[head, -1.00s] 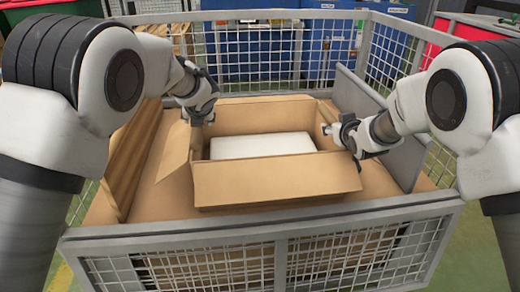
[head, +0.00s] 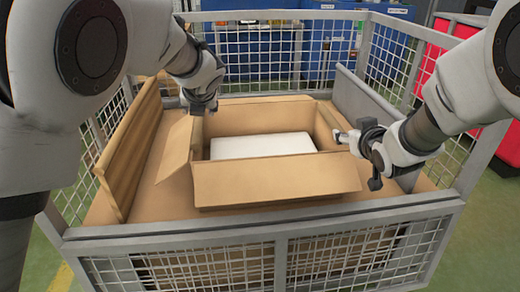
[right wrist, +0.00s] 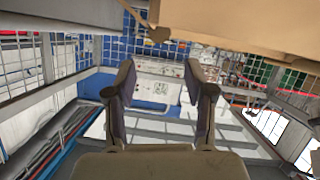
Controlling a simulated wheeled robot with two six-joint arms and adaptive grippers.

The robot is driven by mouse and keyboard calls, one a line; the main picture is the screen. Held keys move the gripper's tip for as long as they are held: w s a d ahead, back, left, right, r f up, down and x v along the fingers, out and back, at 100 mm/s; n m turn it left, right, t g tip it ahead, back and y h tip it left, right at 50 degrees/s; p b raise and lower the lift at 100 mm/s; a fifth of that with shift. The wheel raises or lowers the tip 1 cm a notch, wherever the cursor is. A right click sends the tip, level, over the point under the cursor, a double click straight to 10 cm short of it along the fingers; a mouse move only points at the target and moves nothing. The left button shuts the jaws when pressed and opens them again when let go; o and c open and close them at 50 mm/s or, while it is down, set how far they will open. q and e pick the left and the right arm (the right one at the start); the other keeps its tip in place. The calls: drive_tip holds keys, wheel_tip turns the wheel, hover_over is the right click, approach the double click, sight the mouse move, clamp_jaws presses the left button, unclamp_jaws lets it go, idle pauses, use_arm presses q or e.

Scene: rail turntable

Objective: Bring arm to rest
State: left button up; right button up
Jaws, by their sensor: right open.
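My right gripper (right wrist: 158,85) is open and empty in the right wrist view, its two dark fingers spread apart. In the head view it sits beside the right wall of the open cardboard box (head: 275,185), and its fingers are hard to make out there. My left gripper (head: 205,104) is near the box's back left corner, small and dark, partly hidden behind its own wrist. I cannot tell whether its jaws are open. A white flat block (head: 262,146) lies inside the box.
The box stands in a grey mesh cage (head: 270,232) with a cardboard-lined floor. A brown board (head: 128,150) leans along the cage's left side and a grey panel (head: 357,105) stands on the right. Blue containers (head: 262,50) are behind the cage.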

drive_tip(key=shift+s+d+r, duration=0.1)
drive_tip(key=shift+s+r, duration=0.1)
drive_tip(key=shift+s, duration=0.35)
drive_tip(key=shift+r, duration=0.1)
